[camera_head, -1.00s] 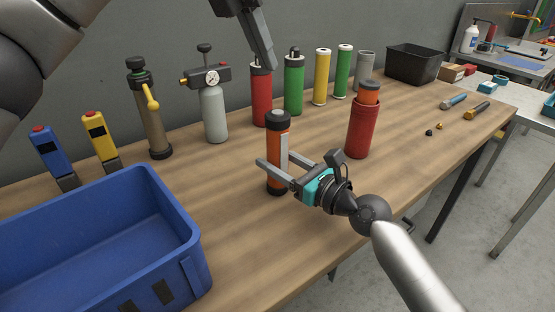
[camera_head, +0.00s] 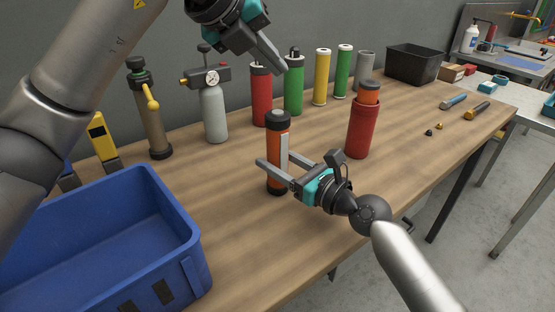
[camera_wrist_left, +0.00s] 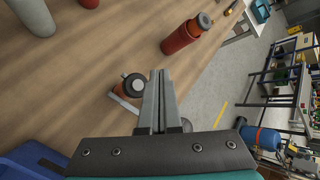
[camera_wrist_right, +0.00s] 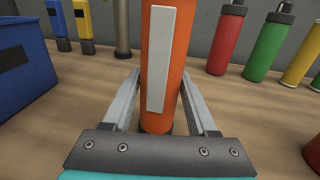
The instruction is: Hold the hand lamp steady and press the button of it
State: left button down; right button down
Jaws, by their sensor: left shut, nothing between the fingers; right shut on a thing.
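The hand lamp looks to be the upright orange cylinder (camera_head: 277,140) with a black cap and a pale strip, standing on the bench. My right gripper (camera_head: 265,177) is shut on its body; in the right wrist view, its fingers lie on either side of the orange body (camera_wrist_right: 160,95). My left gripper (camera_head: 281,68) is shut and empty, above the bench and apart from the lamp. In the left wrist view, the lamp's black cap with a pale round centre (camera_wrist_left: 135,84) shows just left of the closed fingertips (camera_wrist_left: 158,73). The button cannot be made out clearly.
A red cylinder with an orange top (camera_head: 361,125) stands right of the lamp. A blue crate (camera_head: 185,240) is at the left front. A grey gauge bottle (camera_head: 215,115) and red, green and yellow cylinders stand along the wall. A black bin (camera_head: 415,65) is farther right.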

aim_at(274, 117)
pick_arm(q)
jog(key=shift+f, duration=2.6)
jog(key=shift+f, duration=0.1)
jog(key=shift+f, duration=0.35)
jog(key=shift+f, duration=0.15)
dwell(0.4)
jog(key=shift+r, duration=0.6)
notch_tip(274, 117, up, 6)
dwell(0.4)
